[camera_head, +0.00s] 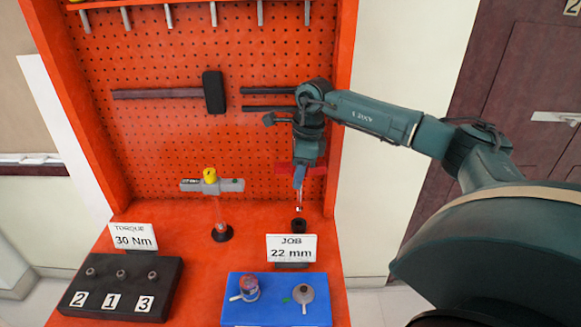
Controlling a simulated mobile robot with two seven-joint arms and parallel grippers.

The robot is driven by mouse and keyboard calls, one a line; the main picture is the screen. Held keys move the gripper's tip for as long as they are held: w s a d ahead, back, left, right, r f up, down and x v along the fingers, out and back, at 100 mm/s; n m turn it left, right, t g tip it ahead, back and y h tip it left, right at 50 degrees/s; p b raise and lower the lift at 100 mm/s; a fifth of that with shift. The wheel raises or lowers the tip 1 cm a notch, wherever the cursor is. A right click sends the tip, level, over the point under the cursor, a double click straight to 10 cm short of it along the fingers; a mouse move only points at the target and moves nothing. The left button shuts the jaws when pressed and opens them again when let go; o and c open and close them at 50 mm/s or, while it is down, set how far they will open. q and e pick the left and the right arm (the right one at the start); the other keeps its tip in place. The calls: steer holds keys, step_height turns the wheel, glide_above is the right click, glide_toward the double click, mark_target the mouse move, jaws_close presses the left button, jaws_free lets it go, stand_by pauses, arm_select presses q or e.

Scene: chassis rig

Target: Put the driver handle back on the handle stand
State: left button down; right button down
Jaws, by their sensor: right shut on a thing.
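My right gripper (303,161) is shut on the driver handle, which shows as a dark red crossbar (317,169) with a narrow shaft below it. The shaft points down and ends in a small light tip. The tip hangs just above, and apart from, a short black cylinder (298,226) on the orange bench. I cannot tell for certain whether this cylinder is the handle stand. The gripper partly hides the crossbar. My left gripper is not in view.
A blue tray (262,314) and a black numbered block (122,288) lie nearer. A hammer (213,92) hangs on the pegboard.

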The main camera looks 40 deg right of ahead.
steer(key=shift+s+r, duration=0.1)
steer(key=shift+s, duration=0.1)
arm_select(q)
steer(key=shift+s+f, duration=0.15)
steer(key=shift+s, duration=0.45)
